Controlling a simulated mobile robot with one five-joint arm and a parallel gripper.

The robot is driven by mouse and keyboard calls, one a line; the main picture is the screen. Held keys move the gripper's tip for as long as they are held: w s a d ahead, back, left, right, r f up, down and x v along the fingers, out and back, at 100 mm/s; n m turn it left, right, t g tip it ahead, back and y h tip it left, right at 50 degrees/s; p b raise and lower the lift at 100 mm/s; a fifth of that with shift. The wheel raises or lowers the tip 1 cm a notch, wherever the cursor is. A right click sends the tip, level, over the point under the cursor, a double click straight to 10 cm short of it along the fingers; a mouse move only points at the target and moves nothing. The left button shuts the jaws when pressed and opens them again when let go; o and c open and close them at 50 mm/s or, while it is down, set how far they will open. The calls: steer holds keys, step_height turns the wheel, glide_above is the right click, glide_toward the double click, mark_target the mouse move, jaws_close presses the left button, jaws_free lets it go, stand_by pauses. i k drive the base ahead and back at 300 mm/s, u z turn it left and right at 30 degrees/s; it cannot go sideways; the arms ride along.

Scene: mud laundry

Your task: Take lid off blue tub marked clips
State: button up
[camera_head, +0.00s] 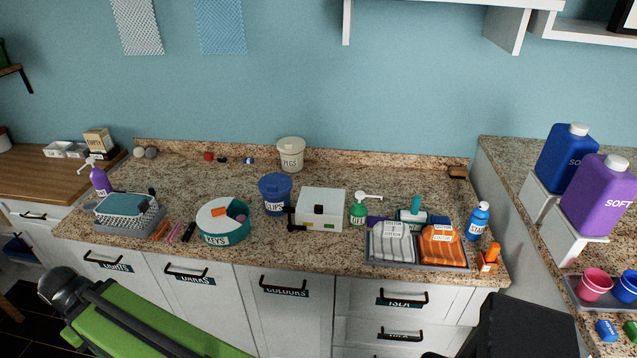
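The blue tub marked CLIPS (276,202) stands upright on the granite counter, near the middle of the picture. A blue lid (275,182) appears to sit on its top, level with the rim. The tub stands left of a white box and behind and right of the teal KEYS tub. My gripper's fingers do not show. Green and black parts of my own body show along the bottom edge, well apart from the tub.
The white box (325,208) with a dark item on top and a black object (293,219) stand close right of the tub. The cream PEGS tub (290,154) is behind. The KEYS tub (223,222) is at front left.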

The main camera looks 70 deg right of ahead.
mark_target(275, 182)
steer(key=z, duration=0.25)
steer(key=i, duration=1)
steer(key=u, duration=0.1)
